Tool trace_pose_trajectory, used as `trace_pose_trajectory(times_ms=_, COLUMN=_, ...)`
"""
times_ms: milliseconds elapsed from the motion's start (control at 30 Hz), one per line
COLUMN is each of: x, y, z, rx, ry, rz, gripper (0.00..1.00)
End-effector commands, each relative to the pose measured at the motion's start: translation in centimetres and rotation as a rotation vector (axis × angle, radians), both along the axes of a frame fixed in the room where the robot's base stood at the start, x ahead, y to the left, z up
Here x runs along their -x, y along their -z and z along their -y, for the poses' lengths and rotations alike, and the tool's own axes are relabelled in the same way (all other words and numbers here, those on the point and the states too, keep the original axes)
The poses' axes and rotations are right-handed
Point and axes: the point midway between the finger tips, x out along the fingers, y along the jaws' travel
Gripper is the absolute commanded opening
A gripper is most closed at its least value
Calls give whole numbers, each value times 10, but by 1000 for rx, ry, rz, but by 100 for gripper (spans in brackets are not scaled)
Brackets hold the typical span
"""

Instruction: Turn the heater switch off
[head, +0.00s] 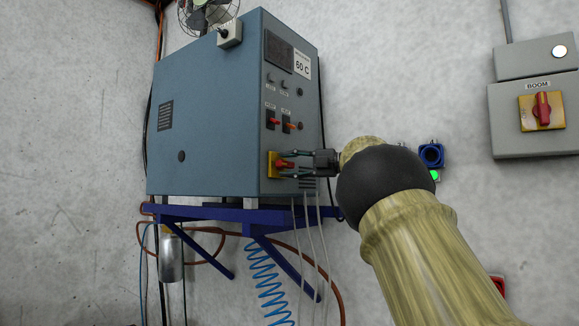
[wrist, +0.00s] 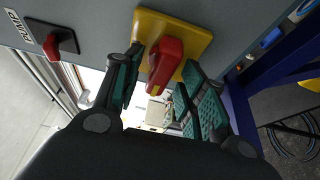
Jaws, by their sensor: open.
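The heater (head: 215,120) is a blue-grey cabinet with a "60 C" label on its front. A red rotary knob (wrist: 163,65) on a yellow plate (wrist: 195,35) sits low on that front; the plate also shows in the head view (head: 271,165). My gripper (head: 287,165) is open, its fingers pointing at the knob. In the wrist view the green-padded fingers of my gripper (wrist: 162,72) are on either side of the knob, with gaps visible. Whether they touch the knob cannot be told. The knob's markings are not readable.
Two small lever switches (head: 280,120) sit above the knob; one shows in the wrist view (wrist: 55,42). The heater stands on a blue wall bracket (head: 240,215). A grey "BOOM" box (head: 515,145) with another red knob is on the wall at right. Cables hang below the heater.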

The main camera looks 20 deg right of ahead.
Motion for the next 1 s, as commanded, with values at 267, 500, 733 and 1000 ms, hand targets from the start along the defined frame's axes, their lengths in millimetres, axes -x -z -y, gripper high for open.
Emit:
trace_pose_trajectory(times_ms=267, x=18, y=0, z=30, rx=-1, ry=2, rz=1, gripper=41)
trace_pose_trajectory(times_ms=500, x=42, y=0, z=68, rx=-2, ry=2, rz=-1, gripper=41)
trace_pose_trajectory(times_ms=733, x=58, y=-1, z=93, rx=-1, ry=2, rz=1, gripper=41)
trace_pose_trajectory(times_ms=1000, x=63, y=0, z=101, rx=0, ry=0, rz=0, gripper=41)
